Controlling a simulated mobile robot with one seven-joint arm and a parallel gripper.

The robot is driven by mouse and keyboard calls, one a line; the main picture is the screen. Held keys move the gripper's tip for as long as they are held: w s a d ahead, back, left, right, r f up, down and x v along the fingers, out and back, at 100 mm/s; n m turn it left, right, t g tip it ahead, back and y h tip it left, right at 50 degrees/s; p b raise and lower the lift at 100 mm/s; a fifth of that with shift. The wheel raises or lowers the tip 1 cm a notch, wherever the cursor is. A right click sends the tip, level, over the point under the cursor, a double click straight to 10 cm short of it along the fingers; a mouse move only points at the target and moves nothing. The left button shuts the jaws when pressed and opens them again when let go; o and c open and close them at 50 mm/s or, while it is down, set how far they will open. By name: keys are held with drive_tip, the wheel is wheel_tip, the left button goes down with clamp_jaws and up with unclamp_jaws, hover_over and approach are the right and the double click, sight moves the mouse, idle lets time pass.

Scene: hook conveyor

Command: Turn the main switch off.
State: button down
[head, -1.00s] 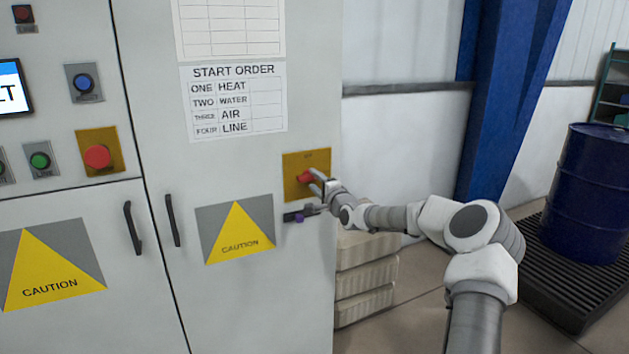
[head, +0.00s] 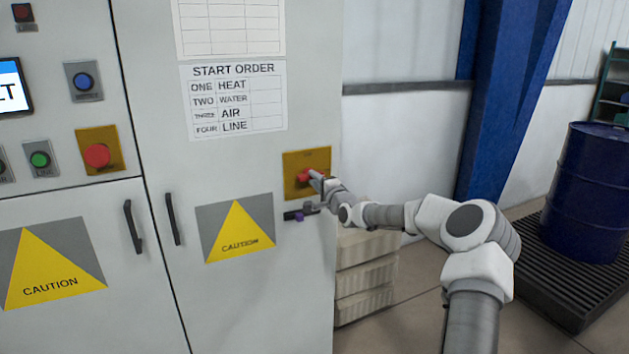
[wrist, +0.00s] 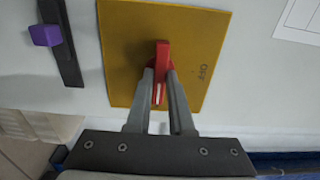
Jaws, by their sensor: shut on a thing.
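The main switch is a red handle (head: 304,176) on a yellow plate (head: 291,162) near the right edge of the cabinet door. In the wrist view, the red handle (wrist: 162,60) stands out from the yellow plate (wrist: 130,45), with OFF printed to its right. The handle's length lies across the direction towards that word. My gripper (head: 316,180) is at the switch. In the wrist view, my gripper (wrist: 161,88) has one finger on each side of the handle and is shut on it. The fingers hide part of the handle's near end.
A dark bar with a purple block (wrist: 45,35) sits just below the plate in the head view. A yellow caution sign (head: 238,235) is lower left. Pale stacked crates (head: 362,275) stand beside the cabinet, under my arm. A blue drum (head: 595,190) stands at right.

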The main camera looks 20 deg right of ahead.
drive_tip(key=shift+f+b, duration=0.1)
drive_tip(key=shift+b, duration=0.2)
drive_tip(key=n+b, duration=0.9)
drive_tip(key=n, duration=0.9)
idle(0.4)
drive_tip(key=c, duration=0.8)
unclamp_jaws()
drive_tip(key=shift+s, duration=0.15)
